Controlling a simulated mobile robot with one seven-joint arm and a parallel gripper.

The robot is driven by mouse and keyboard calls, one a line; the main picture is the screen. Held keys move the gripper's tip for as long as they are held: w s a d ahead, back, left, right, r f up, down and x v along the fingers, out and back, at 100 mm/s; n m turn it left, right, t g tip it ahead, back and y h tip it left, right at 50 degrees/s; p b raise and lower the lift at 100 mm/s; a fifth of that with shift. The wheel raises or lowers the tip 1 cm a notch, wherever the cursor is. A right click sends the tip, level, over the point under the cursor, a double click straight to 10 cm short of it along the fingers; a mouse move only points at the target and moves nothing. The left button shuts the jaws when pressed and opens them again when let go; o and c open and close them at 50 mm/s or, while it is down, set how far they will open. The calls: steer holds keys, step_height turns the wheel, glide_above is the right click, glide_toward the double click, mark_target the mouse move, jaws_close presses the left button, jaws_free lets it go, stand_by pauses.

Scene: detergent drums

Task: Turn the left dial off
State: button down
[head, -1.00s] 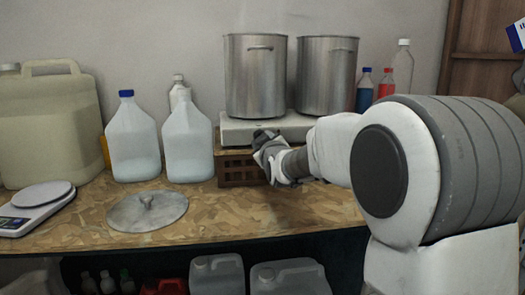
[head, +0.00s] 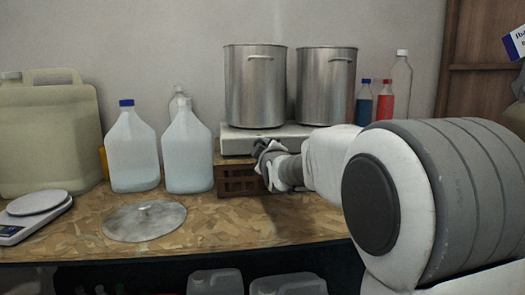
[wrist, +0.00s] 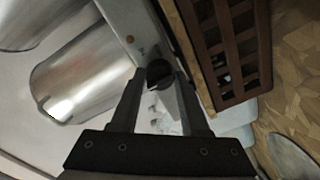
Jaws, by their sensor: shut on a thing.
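The white double hot plate (head: 235,142) stands on a brown crate at the back of the bench, with two steel pots on it. Its left dial is a black round knob (wrist: 159,72) on the front panel in the wrist view. My gripper (wrist: 161,84) is shut on the knob, one finger on each side of it. In the head view my gripper (head: 268,160) is at the front of the hot plate, below the left pot, and hides the knob. The right dial is hidden behind my arm.
The left pot (head: 255,90) and right pot (head: 326,85) stand just above my gripper. The slatted crate (head: 236,178) is close below. White jugs (head: 188,150) stand to the left. A round metal lid (head: 144,220) lies on the bench in front.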

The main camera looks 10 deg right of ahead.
steer(key=shift+c, duration=2)
jaws_free()
steer(key=s+p, duration=0.1)
steer(key=s, duration=1.6)
steer(key=shift+s+d+r+p, duration=0.15)
steer(key=shift+s+r+p, duration=0.05)
steer(key=shift+r+p, duration=0.2)
